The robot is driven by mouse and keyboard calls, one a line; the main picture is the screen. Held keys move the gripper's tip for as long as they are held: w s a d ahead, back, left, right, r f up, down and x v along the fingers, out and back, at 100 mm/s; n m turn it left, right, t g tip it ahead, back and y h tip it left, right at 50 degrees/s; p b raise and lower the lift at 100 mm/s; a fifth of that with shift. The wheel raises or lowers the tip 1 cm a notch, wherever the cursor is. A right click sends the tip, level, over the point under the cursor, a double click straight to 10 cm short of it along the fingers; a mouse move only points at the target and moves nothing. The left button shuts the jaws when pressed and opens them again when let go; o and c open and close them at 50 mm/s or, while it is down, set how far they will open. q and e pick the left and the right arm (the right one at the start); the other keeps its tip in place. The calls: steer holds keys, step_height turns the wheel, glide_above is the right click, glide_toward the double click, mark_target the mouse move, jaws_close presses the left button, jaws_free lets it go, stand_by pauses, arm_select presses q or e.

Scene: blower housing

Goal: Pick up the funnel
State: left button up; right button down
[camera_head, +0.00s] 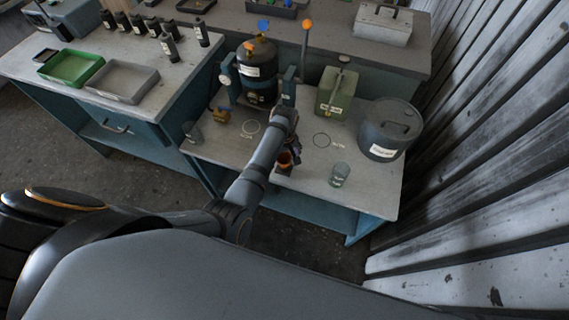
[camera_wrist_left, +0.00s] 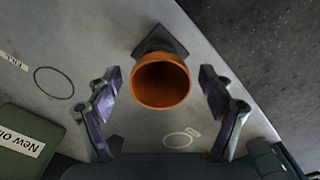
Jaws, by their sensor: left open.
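The funnel (camera_wrist_left: 161,84) is orange with a dark square base or stand, seen from above between my open fingers in the left wrist view. In the head view the funnel (camera_head: 284,160) stands near the front of the grey work table, partly hidden by my arm. My left gripper (camera_head: 290,150) is above and beside it, with its fingers open. In the wrist view the left gripper (camera_wrist_left: 162,100) has one finger on each side of the funnel, and a gap shows on both sides. My right gripper does not show.
A clear beaker (camera_head: 339,174) stands right of the funnel. A green canister (camera_head: 337,93), a lidded grey drum (camera_head: 390,128) and a black vessel in a blue stand (camera_head: 257,72) are behind. Another beaker (camera_head: 193,132) is at the left. Drawn circles mark the table.

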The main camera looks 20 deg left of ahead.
arm_select(q)
steer(key=shift+r, duration=0.1)
steer(key=c, duration=1)
steer(key=shift+o, duration=0.2)
